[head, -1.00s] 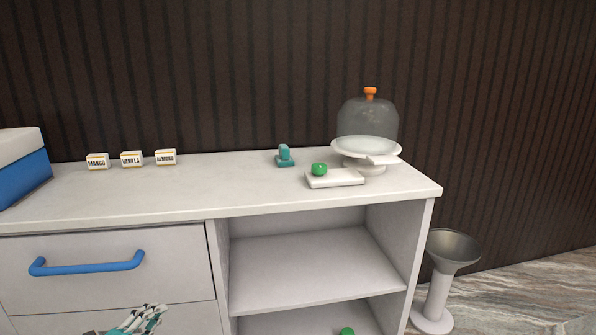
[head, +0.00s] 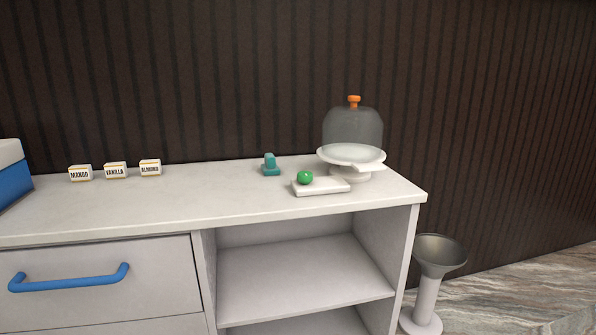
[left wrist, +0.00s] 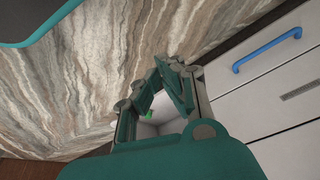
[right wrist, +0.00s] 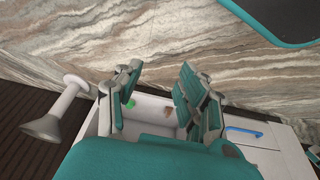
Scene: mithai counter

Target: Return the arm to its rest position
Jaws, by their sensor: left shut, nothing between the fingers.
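Neither gripper shows in the head view now. My left gripper (left wrist: 160,72) is in the left wrist view, its teal fingers brought together and empty, above the striped floor and beside the drawer fronts. My right gripper (right wrist: 158,78) is in the right wrist view, its fingers apart with nothing held between them. The open cabinet shows far below, between and behind its fingers.
The white counter (head: 110,212) carries flavour boxes, a green ball (head: 305,177) on a white block, a small teal item (head: 270,165) and a cake stand (head: 350,156) with a glass dome. A blue-handled drawer (head: 70,278) is shut. A funnel-topped pedestal (head: 425,300) stands right.

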